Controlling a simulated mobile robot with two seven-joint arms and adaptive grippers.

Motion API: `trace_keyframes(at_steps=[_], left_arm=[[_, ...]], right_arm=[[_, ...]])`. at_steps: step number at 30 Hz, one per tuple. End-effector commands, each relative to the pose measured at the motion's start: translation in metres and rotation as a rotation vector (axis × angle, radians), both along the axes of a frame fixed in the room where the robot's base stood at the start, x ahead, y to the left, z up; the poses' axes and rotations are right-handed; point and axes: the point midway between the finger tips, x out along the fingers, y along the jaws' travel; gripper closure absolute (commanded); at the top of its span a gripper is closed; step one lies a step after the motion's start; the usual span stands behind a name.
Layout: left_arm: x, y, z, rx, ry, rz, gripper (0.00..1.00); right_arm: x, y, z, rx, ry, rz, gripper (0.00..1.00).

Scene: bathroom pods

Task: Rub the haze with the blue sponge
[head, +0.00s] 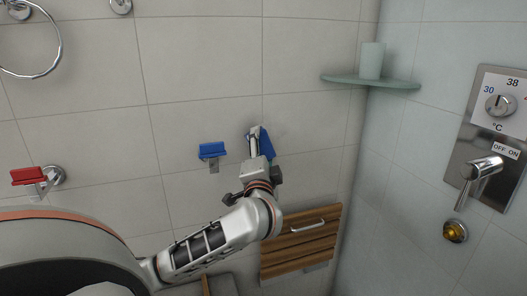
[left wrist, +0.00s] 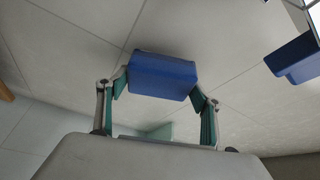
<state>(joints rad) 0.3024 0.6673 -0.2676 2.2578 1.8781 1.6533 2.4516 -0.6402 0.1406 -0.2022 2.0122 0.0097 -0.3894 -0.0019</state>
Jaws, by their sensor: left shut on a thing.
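My left gripper (head: 261,143) is raised to the tiled wall and shut on the blue sponge (head: 267,146). In the left wrist view the sponge (left wrist: 162,76) is a blue block between the two fingers (left wrist: 160,92), with tiles behind it. I cannot tell whether the sponge touches the wall. I cannot make out the haze clearly on the grey tiles. My right gripper is not in view.
A blue wall piece (head: 212,151) on a metal bracket is left of the gripper; a red one (head: 29,176) is at far left. A glass corner shelf (head: 345,79) carries a pale cup (head: 372,60). A slatted wooden panel (head: 290,249) is below; a shower control (head: 496,135) is right.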

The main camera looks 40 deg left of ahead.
Motion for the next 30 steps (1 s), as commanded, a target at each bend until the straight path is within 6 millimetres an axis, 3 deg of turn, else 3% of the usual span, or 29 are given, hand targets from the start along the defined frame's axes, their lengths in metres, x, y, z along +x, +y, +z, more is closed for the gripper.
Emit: trace_keyframes(at_steps=[15, 30], left_arm=[[0.000, 0.000, 0.000, 0.001, -0.001, 0.000, 0.52], [0.004, 0.008, 0.000, 0.001, 0.000, 0.000, 0.52]], right_arm=[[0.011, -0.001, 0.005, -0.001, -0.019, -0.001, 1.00], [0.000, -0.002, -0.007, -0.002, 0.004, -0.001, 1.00]])
